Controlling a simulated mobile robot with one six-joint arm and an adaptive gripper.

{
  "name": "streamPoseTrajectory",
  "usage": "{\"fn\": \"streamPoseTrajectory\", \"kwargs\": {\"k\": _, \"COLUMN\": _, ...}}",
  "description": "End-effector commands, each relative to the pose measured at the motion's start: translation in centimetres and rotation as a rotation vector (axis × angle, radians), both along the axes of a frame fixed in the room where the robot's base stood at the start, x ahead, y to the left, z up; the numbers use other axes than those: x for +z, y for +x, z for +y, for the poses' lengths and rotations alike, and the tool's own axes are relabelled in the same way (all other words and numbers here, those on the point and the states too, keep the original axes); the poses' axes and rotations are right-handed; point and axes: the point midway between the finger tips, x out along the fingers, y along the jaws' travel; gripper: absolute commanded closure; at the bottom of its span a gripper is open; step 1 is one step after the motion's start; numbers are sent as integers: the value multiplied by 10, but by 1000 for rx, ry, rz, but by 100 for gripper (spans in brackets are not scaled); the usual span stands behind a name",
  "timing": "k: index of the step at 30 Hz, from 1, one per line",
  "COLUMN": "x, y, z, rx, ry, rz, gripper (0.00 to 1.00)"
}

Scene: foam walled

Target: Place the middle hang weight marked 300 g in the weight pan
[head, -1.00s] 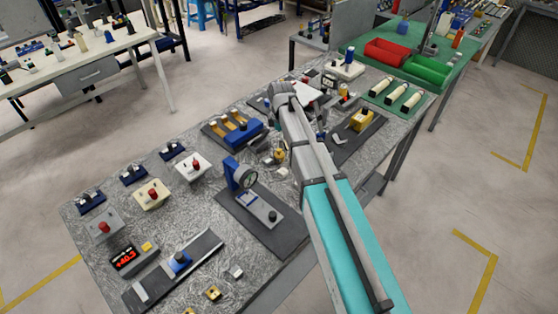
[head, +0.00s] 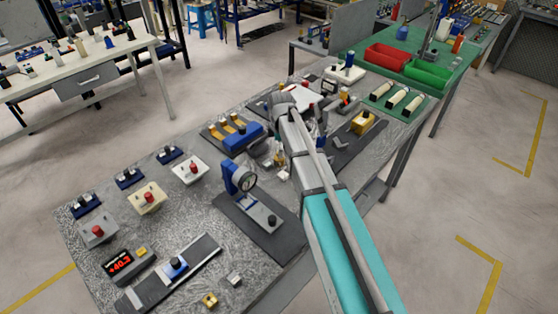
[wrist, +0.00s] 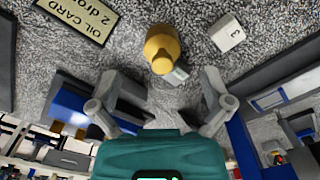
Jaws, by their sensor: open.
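A brass-yellow rounded piece (wrist: 163,48) stands on the mottled grey bench top in the wrist view, with a small pale grey block (wrist: 177,75) beside it. It may be a hang weight, but no 300 g mark can be read on it. My gripper (wrist: 160,80) is open and empty, its two fingers spread either side of the space just short of the brass piece. In the head view my arm hides the gripper and most of that spot. I cannot pick out the weight pan in either view.
A white block marked 3 (wrist: 228,32) and an oil card sign (wrist: 80,18) lie near the brass piece. A blue block with brass pieces (head: 235,133) and a dial gauge stand (head: 241,179) are close by. Red (head: 388,57) and green bins (head: 433,72) stand farther back.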

Motion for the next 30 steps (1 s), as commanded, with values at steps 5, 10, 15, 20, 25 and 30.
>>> {"fn": "streamPoseTrajectory", "kwargs": {"k": 5, "x": -10, "y": -1, "z": 1, "rx": 0, "ry": 0, "rz": 0, "gripper": 1}}
{"fn": "streamPoseTrajectory", "kwargs": {"k": 10, "x": -24, "y": -2, "z": 2, "rx": 0, "ry": 0, "rz": 0, "gripper": 1}}
{"fn": "streamPoseTrajectory", "kwargs": {"k": 15, "x": -37, "y": -2, "z": 3, "rx": 0, "ry": 0, "rz": 0, "gripper": 1}}
{"fn": "streamPoseTrajectory", "kwargs": {"k": 20, "x": -47, "y": -2, "z": 3, "rx": 0, "ry": 0, "rz": 0, "gripper": 1}}
{"fn": "streamPoseTrajectory", "kwargs": {"k": 25, "x": -51, "y": -2, "z": 3, "rx": 0, "ry": 0, "rz": 0, "gripper": 1}}
{"fn": "streamPoseTrajectory", "kwargs": {"k": 30, "x": -51, "y": -2, "z": 3, "rx": 0, "ry": 0, "rz": 0, "gripper": 1}}
